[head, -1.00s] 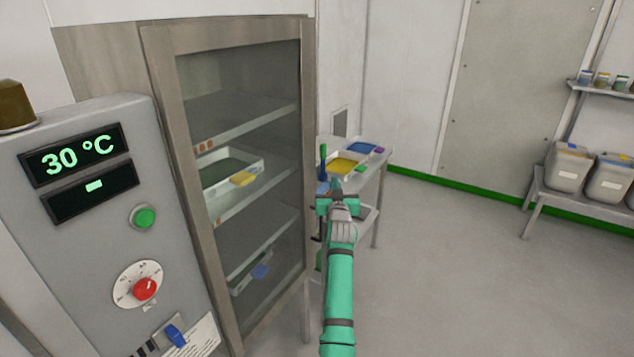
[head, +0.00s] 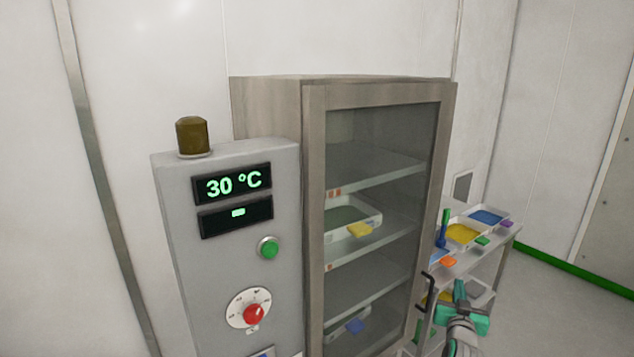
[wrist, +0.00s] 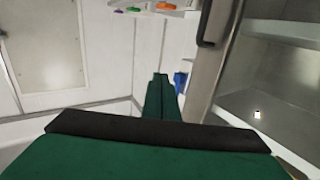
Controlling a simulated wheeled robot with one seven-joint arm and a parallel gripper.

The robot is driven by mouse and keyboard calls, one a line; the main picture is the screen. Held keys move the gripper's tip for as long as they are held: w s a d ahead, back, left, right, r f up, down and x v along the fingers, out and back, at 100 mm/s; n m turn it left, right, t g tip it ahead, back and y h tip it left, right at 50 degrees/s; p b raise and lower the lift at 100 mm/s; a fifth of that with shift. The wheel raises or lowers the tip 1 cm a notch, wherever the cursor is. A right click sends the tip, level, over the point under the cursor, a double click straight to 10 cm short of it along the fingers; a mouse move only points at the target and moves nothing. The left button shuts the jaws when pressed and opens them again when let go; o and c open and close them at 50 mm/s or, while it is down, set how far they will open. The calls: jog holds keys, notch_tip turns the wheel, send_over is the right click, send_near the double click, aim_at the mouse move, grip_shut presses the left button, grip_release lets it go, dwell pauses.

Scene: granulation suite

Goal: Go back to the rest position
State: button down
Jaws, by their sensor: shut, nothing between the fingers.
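My gripper (head: 459,290) is at the lower right of the head view, in front of the side table and just right of the drying cabinet's door handle (head: 424,300). In the wrist view its green fingers (wrist: 162,100) are together with nothing between them. The cabinet (head: 315,200) has a glass door that looks shut. Inside, a tray (head: 368,216) with a yellow tag sits on a middle shelf, and another tray with a blue tag (head: 354,326) sits lower down.
The side table (head: 505,238) holds trays of yellow (head: 463,233) and blue (head: 487,216) material. Open floor (head: 560,310) lies to the right.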

jog(key=s+a+f+n+y, duration=0.1)
jog(key=s+a+f, duration=0.7)
jog(key=a+f, duration=0.3)
jog(key=s+a+f+y, duration=0.1)
jog(key=s+a+f, duration=0.7)
jog(key=a+f, duration=0.25)
jog(key=s+a+f+n+y, duration=0.1)
jog(key=s+a+f, duration=0.1)
jog(key=s+a, duration=0.55)
jog(key=s+a+f+y, duration=0.15)
jog(key=s+a, duration=0.35)
jog(key=s, duration=0.5)
jog(key=s+a+r+n+y, duration=0.1)
jog(key=s+a+r, duration=0.2)
jog(key=s, duration=0.5)
jog(key=s+a+r+n, duration=0.1)
jog(key=s+a+r, duration=0.2)
jog(key=s, duration=0.6)
jog(key=s+a+r+n+y, duration=0.1)
jog(key=s+a+r, duration=0.3)
jog(key=s, duration=0.5)
jog(key=shift+r+g+y, duration=0.35)
jog(key=shift+r+g, duration=0.05)
jog(key=shift+r, duration=0.1)
